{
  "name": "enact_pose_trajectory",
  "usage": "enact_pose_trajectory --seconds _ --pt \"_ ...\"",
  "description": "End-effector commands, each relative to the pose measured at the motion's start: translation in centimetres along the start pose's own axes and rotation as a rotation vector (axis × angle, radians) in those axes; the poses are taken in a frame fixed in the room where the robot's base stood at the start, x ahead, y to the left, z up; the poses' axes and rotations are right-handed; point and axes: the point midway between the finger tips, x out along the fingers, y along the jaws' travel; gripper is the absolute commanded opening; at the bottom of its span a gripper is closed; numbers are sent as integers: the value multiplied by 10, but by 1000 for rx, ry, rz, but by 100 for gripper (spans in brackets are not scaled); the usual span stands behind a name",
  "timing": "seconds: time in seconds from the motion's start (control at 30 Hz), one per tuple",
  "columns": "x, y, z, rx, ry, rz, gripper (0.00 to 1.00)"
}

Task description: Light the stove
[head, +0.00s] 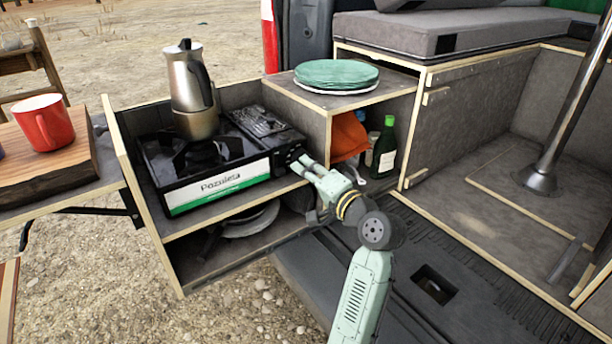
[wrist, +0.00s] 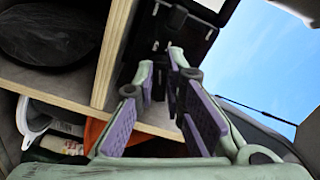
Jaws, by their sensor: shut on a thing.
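The black camping stove (head: 215,180) with a white and green front label sits on the pull-out shelf. A steel moka pot (head: 188,85) with a black handle stands upright over its burner. I see no flame. The stove's dark control knob (head: 297,154) is at the right end of its front, mostly covered by my fingertips. My gripper (head: 305,166) reaches up to it from the right and is shut on it. In the wrist view my purple-padded fingers (wrist: 161,68) point at the dark stove front; the knob between the tips is hard to make out.
Green plates (head: 336,73) lie on the raised shelf right of the stove. Below are an orange cloth (head: 347,136) and a green bottle (head: 384,148). A red mug (head: 44,122) stands on a wooden board at left. The van floor at right is mostly clear.

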Motion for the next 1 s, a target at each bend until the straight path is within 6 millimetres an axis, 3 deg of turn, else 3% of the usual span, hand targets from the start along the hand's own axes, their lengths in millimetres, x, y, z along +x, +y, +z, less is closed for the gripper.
enact_pose_trajectory --seconds 0.33,0.87,0.9,1.0 --pt "0 4 1 -141 -2 1 0" --pt "0 3 1 -164 -3 2 0" --pt "0 3 1 -164 -3 2 11" --pt "0 3 0 -164 -3 1 18"
